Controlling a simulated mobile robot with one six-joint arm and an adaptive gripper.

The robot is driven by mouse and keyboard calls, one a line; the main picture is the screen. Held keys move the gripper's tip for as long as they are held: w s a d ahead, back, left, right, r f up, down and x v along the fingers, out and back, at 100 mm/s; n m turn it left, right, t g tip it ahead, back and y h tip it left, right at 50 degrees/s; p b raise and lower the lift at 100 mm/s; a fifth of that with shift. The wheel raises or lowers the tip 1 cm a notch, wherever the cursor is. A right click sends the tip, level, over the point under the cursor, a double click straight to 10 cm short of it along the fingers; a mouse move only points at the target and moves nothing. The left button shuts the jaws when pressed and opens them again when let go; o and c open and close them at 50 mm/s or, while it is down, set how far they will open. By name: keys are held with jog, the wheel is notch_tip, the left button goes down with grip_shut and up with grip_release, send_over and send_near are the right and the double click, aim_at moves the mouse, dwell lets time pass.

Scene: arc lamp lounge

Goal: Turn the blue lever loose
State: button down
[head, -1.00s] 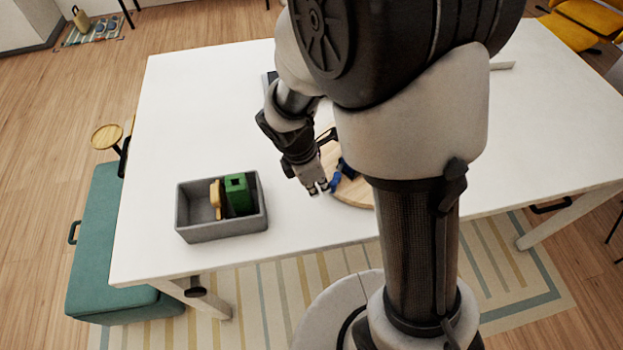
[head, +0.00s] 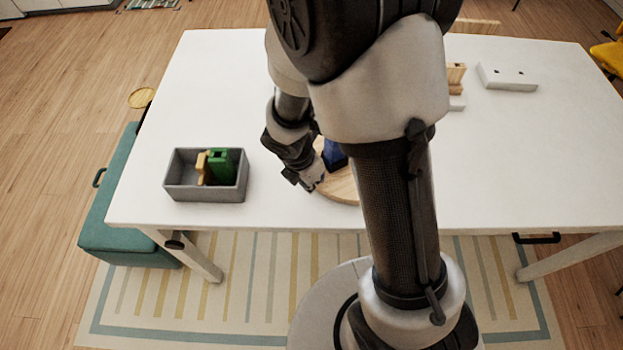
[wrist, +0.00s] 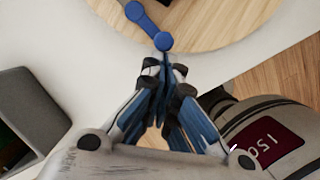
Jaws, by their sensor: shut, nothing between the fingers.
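The blue lever (wrist: 149,25) is a short bar with round ends, lying over the round wooden board (wrist: 215,25) in the wrist view. My gripper (wrist: 163,66) is shut and empty, its fingertips just beside the lever's near round end; I cannot tell if they touch. In the head view my gripper (head: 314,183) is low at the left edge of the wooden board (head: 342,188). A dark blue part (head: 333,154) stands on the board there, partly hidden by my arm. The lever bar itself is not clear in that view.
A grey bin (head: 206,193) with a green block (head: 220,164) and a yellow piece (head: 202,168) stands left on the white table (head: 200,90). A white block with holes (head: 508,78) and a wooden piece (head: 456,73) stand at the back right. The table's right side is clear.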

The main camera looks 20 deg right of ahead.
jog(key=shift+d, duration=0.15)
jog(key=shift+w+a, duration=0.15)
jog(key=shift+a, duration=0.15)
jog(key=shift+w+d, duration=0.3)
jog(key=shift+w, duration=0.05)
jog(key=shift+w+p, duration=0.35)
jog(key=shift+p, duration=0.05)
